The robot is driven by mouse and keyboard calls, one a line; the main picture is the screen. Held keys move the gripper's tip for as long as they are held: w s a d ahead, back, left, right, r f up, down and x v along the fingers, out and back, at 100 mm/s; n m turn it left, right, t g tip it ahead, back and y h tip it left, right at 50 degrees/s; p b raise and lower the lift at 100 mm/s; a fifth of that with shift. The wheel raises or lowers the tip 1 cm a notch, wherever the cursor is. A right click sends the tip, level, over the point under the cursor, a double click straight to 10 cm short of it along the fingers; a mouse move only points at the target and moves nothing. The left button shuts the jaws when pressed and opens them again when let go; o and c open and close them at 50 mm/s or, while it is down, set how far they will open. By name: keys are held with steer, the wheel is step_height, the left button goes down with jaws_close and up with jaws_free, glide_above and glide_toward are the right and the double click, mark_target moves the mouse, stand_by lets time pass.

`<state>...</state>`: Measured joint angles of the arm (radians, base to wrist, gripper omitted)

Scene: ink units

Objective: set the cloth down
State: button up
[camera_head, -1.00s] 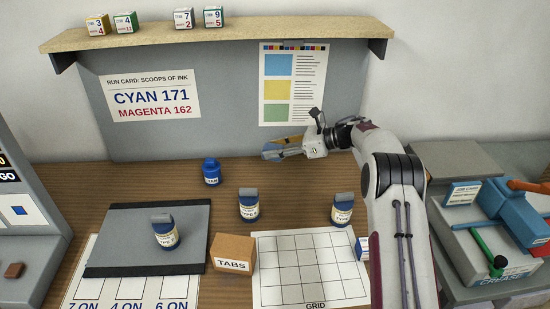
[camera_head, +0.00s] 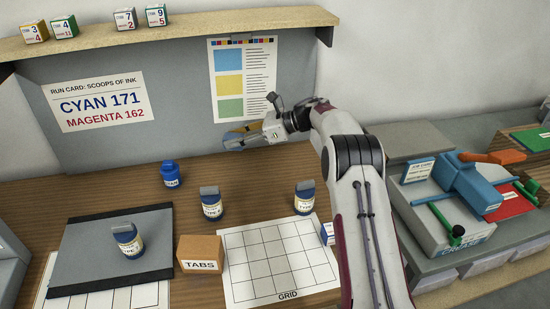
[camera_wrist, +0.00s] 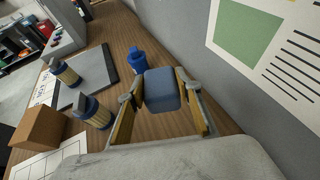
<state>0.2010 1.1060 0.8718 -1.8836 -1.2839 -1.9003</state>
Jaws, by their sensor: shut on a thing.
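The cloth is a blue-grey, rounded pad (camera_wrist: 162,92) between my two yellow-sided fingers in the wrist view. In the head view a small blue part of the cloth (camera_head: 232,143) shows at the fingertips. My gripper (camera_head: 236,138) is shut on the cloth and holds it near the grey back panel, below the colour chart. In the wrist view my gripper (camera_wrist: 161,80) points along the wooden bench, with the blue cyan jar (camera_wrist: 137,60) just beyond the cloth. The cloth looks raised above the bench, but its underside is hidden.
Two labelled jars (camera_head: 211,205) (camera_head: 304,198) stand in front of my gripper. Another jar (camera_head: 128,240) stands on the dark-edged grey mat (camera_head: 80,247). The TABS box (camera_head: 200,254) sits beside the white grid sheet (camera_head: 262,268). Bare wood (camera_head: 255,178) lies below my gripper.

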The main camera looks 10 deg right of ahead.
steer(key=d+r+m+t, duration=0.2)
steer(key=d+r, duration=0.2)
steer(key=r, duration=0.1)
steer(key=m+t+h, duration=0.6)
steer(key=m+h, duration=0.1)
steer(key=h, duration=0.1)
glide_above(293, 166)
step_height(293, 166, down, 6)
steer(key=shift+a, duration=0.1)
steer(key=shift+f, duration=0.1)
steer(key=shift+f, duration=2.95)
steer(key=shift+f, duration=0.15)
steer(key=shift+f, duration=1.75)
steer(key=shift+f, duration=0.15)
